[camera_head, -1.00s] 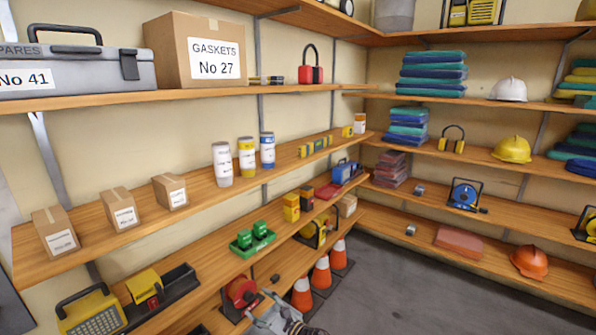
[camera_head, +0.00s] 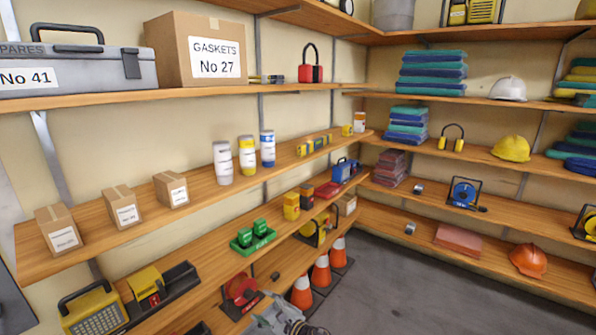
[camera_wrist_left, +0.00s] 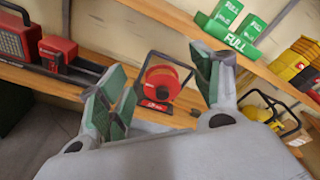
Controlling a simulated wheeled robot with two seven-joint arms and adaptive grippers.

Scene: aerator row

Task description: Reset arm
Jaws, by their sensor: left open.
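My left gripper (camera_head: 268,314) is at the bottom of the head view, in front of the lower shelves. In the left wrist view its two green-padded fingers (camera_wrist_left: 160,72) are spread apart with nothing held between them. A red reel (camera_wrist_left: 160,82) in a dark frame stands on the shelf beyond the fingers and shows in the gap. The same reel (camera_head: 241,287) is just left of and behind the gripper in the head view. Whether a finger touches anything cannot be told. My right gripper is in neither view.
A green tray with two green items (camera_head: 253,237) sits on the shelf above the reel. Orange cones (camera_head: 321,272) stand right of the gripper. A red radio (camera_wrist_left: 18,40) is at left in the wrist view. Grey floor (camera_head: 390,285) is clear at lower right.

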